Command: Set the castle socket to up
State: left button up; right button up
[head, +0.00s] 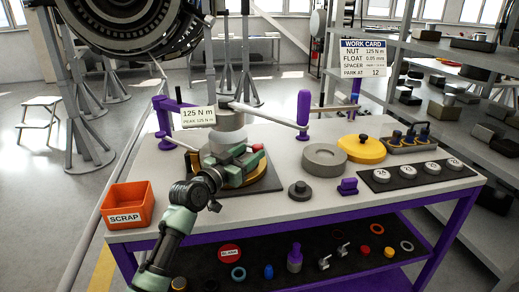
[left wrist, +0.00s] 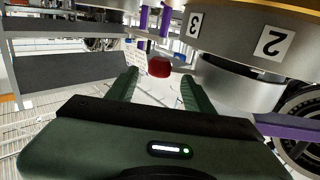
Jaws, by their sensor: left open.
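A grey cylindrical head (head: 229,118), which I take to be the castle socket, stands above the round brass-edged base (head: 265,184) at the left of the bench. A long arm runs right from it to a purple grip (head: 303,108). A red knob (head: 257,148) shows beside it. My left gripper (head: 250,156) is open next to the knob and covers part of the base. In the left wrist view the red knob (left wrist: 159,67) lies just beyond and between the two open fingertips (left wrist: 158,80), apparently untouched. A collar numbered 2 and 3 (left wrist: 235,28) is close on the right. My right gripper is not in view.
An orange scrap bin (head: 128,205) stands at the bench's front left. A grey ring (head: 324,158), a yellow disc (head: 362,149), a dark knob piece (head: 300,190) and a purple block (head: 348,187) stand to the right. A sign reads 125 N m (head: 198,116). The front middle of the bench is mostly clear.

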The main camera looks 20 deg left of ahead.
pick_arm(q)
jog(key=shift+w+r, duration=0.1)
jog(key=shift+w, duration=0.15)
jog(key=w+d, duration=0.1)
jog(key=w, duration=0.6)
jog(key=shift+d, duration=0.2)
jog(key=shift+w, duration=0.1)
grip_shut()
dwell(0.9)
